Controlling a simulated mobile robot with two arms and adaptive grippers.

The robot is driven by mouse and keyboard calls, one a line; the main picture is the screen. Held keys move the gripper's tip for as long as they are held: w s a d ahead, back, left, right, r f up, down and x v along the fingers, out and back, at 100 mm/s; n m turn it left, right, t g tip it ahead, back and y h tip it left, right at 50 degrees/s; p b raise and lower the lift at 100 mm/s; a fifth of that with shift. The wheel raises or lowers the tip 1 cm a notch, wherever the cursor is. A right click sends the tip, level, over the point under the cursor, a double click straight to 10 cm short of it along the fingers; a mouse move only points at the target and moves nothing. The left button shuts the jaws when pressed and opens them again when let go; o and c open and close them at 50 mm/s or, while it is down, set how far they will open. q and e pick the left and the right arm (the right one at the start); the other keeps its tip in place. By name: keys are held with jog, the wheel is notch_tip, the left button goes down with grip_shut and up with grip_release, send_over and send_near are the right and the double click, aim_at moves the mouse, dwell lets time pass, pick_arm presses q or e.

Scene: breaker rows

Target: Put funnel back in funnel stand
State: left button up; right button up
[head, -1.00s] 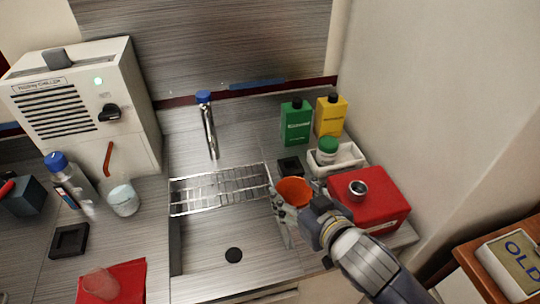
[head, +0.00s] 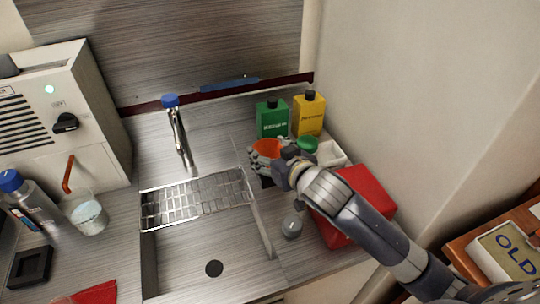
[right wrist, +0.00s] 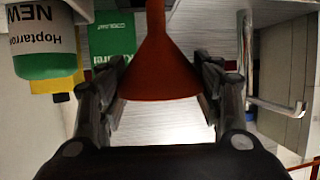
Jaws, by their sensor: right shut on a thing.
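The orange funnel (head: 266,147) is held in my right gripper (head: 266,160) over the counter right of the sink, wide mouth up in the head view. In the right wrist view the funnel (right wrist: 160,70) sits between the two fingers (right wrist: 160,90), which are shut on it. A small dark piece (head: 267,182) shows just below the gripper; it may be the funnel stand, but the hand hides most of it. My left gripper is out of view.
A green bottle (head: 272,118) and a yellow bottle (head: 309,113) stand behind the hand. A green-capped jar (head: 307,144) stands in a white tray (head: 330,152) to the right. A small flask (head: 292,226) stands near the sink (head: 190,255).

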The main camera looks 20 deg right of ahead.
aim_at(270, 156)
jog(key=shift+w+d, duration=0.3)
jog(key=shift+w, duration=0.65)
notch_tip(270, 156, down, 3)
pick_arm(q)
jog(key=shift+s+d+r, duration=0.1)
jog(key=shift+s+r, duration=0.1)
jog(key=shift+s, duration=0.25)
pick_arm(e)
jog(key=shift+f, duration=0.35)
jog(key=shift+f, duration=0.15)
jog(key=o, duration=1.1)
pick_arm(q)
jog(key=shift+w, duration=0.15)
